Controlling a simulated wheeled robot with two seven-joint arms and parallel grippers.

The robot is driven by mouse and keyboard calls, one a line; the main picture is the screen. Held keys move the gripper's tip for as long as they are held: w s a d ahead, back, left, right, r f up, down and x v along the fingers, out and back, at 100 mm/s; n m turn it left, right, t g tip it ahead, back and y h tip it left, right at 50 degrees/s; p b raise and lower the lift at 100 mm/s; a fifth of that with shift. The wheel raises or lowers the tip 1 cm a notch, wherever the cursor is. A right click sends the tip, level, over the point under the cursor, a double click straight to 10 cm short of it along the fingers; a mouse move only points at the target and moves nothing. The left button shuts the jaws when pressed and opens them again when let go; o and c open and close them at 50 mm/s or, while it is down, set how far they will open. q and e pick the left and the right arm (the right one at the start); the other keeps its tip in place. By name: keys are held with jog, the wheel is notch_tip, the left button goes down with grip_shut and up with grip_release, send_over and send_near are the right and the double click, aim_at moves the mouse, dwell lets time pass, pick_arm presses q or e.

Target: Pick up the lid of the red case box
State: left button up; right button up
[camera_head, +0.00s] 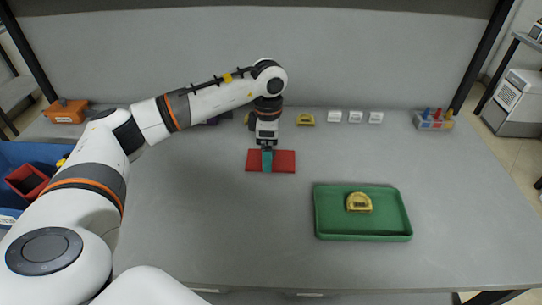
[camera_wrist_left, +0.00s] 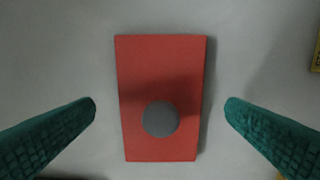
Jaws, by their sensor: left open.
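The lid of the red case box (camera_head: 284,161) is a flat red rectangle lying on the grey table below my left gripper. In the left wrist view the red lid (camera_wrist_left: 160,75) has a round grey knob or disc (camera_wrist_left: 160,119) near its lower part. My left gripper (camera_head: 267,158) points down over the middle of the lid. Its teal fingers stand open on either side of the lid (camera_wrist_left: 160,108), apart from it in that view. Nothing is held between them. My right gripper is not in view.
A green tray (camera_head: 325,230) holding a yellow piece (camera_head: 359,202) stands to the right. Several small white blocks (camera_head: 355,117), a yellow piece (camera_head: 305,119) and a clear bin (camera_head: 433,121) line the back. A blue bin (camera_head: 45,152) with a red box (camera_head: 27,180) is at left.

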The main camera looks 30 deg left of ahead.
pick_arm(q)
notch_tip(320, 180, down, 2)
jog(key=shift+c, duration=0.2)
